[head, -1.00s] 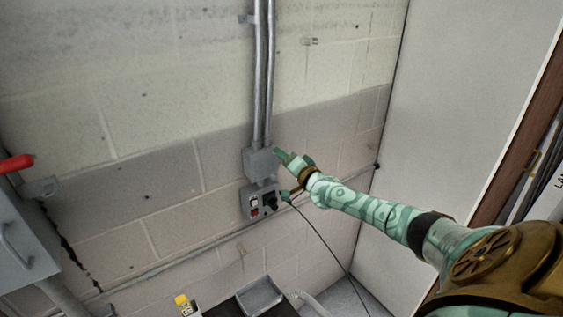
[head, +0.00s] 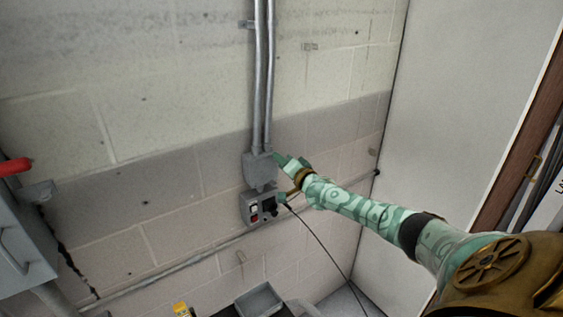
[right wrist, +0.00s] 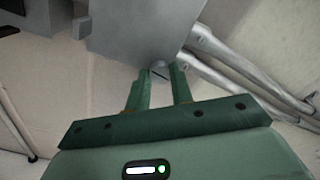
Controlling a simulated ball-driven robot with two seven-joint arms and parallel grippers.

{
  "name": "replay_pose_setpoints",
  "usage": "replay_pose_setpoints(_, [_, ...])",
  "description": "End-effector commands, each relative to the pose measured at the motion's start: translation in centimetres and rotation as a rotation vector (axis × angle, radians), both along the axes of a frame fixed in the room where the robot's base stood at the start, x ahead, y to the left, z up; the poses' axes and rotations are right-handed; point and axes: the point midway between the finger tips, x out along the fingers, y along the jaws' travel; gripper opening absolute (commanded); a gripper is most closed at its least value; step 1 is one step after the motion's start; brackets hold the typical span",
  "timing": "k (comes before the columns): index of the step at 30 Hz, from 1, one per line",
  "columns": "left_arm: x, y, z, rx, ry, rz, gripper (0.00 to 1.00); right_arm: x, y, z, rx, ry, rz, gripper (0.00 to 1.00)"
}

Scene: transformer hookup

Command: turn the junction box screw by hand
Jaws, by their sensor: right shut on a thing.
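The grey junction box (head: 257,170) is on the wall at the lower end of two vertical conduits. It also fills the upper middle of the right wrist view (right wrist: 130,35). Its screw (right wrist: 160,73) shows between my finger pads at the box's near edge. My right gripper (head: 279,160) reaches the right side of the box, its fingers shut on the screw. In the right wrist view, the fingers (right wrist: 162,80) lie on either side of the screw. The screw itself is too small to make out in the head view. My left gripper is not in view.
Below the box is a grey switch panel (head: 257,208) with red and white switches and a plugged-in black cable (head: 322,238). A cabinet with a red lever (head: 14,166) stands at left. A grey tray (head: 260,300) is at the bottom.

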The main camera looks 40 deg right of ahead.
Motion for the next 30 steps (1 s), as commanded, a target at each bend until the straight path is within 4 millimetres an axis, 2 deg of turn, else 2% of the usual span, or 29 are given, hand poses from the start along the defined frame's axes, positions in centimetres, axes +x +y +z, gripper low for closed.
replay_pose_setpoints(11, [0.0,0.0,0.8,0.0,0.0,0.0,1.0,0.0,0.0,0.0,-0.217,0.027,0.0,0.0])
replay_pose_setpoints(30, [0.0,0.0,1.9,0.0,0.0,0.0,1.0,0.0,0.1,-0.2,-0.82,0.096,0.002,0.0])
